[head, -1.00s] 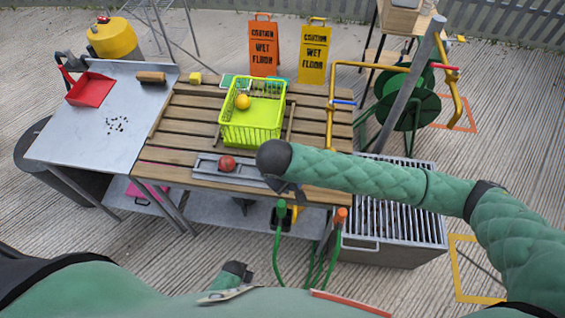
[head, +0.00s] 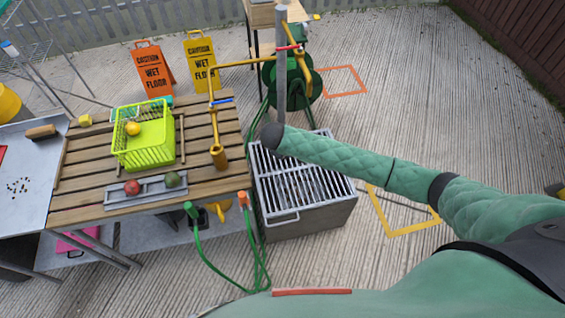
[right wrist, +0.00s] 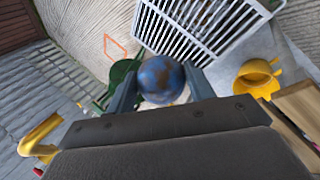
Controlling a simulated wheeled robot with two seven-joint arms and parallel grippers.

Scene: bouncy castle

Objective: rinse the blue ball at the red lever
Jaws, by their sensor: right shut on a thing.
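The blue ball (right wrist: 160,79), with brown patches on it, is between the two fingers of my right gripper (right wrist: 163,88) in the right wrist view, and the gripper is shut on it. In the head view my right arm's end is over the back left part of the slatted grate (head: 303,178); the ball and fingers are hidden there. The red lever (head: 289,47) is on the yellow pipe (head: 247,64) behind my right arm, near a grey post. A blue lever (head: 222,101) is on the pipe's left branch. My left gripper is out of view.
A wooden slatted table (head: 85,190) stands left, holding a lime basket (head: 145,155) with a yellow ball and a grey tray (head: 147,191) with a red and a green ball. A yellow spout (head: 218,155) hangs over its right edge. A green hose reel (head: 293,85) stands behind the grate.

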